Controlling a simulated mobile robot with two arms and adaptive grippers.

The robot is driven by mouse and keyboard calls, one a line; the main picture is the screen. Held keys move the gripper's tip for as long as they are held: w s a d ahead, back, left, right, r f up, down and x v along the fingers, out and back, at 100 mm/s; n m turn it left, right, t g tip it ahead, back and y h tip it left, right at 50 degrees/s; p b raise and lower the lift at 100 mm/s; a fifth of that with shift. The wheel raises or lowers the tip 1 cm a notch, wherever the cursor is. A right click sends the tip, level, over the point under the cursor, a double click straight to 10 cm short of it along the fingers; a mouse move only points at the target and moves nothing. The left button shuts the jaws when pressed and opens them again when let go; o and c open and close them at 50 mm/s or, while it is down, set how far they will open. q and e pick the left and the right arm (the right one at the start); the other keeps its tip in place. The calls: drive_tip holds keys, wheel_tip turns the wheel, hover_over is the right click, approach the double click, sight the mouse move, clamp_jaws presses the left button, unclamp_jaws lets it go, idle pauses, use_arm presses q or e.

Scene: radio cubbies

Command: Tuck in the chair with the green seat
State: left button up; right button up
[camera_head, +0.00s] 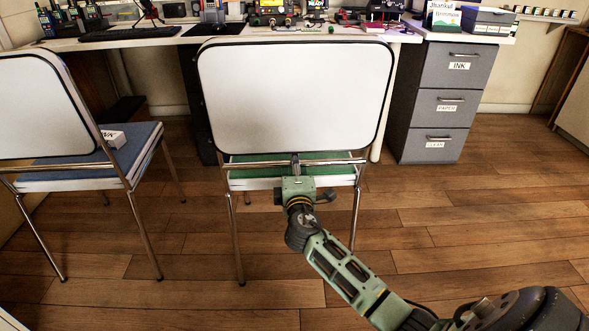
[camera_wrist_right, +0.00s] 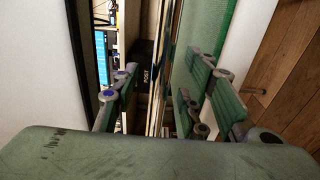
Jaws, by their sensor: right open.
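The chair with the green seat (camera_head: 252,158) stands in the middle, its white, black-rimmed backrest (camera_head: 295,96) facing me and the desk behind it. Most of the seat is hidden by the backrest. My right gripper (camera_head: 296,164) is at the metal crossbar below the backrest. In the right wrist view its two fingers (camera_wrist_right: 168,98) are apart, with the thin metal crossbar (camera_wrist_right: 160,75) appearing between them; I cannot tell whether they touch it. The green seat (camera_wrist_right: 225,45) shows behind the right finger. My left gripper is not in view.
The desk (camera_head: 150,38) carries radios and a keyboard. A grey drawer cabinet (camera_head: 437,108) stands to the right of the chair. A chair with a blue seat (camera_head: 75,170) stands to the left, with a white box (camera_head: 111,138) on it. The wooden floor at right is clear.

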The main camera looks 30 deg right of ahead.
drive_tip(key=shift+x, duration=0.8)
drive_tip(key=shift+c, duration=0.6)
clamp_jaws()
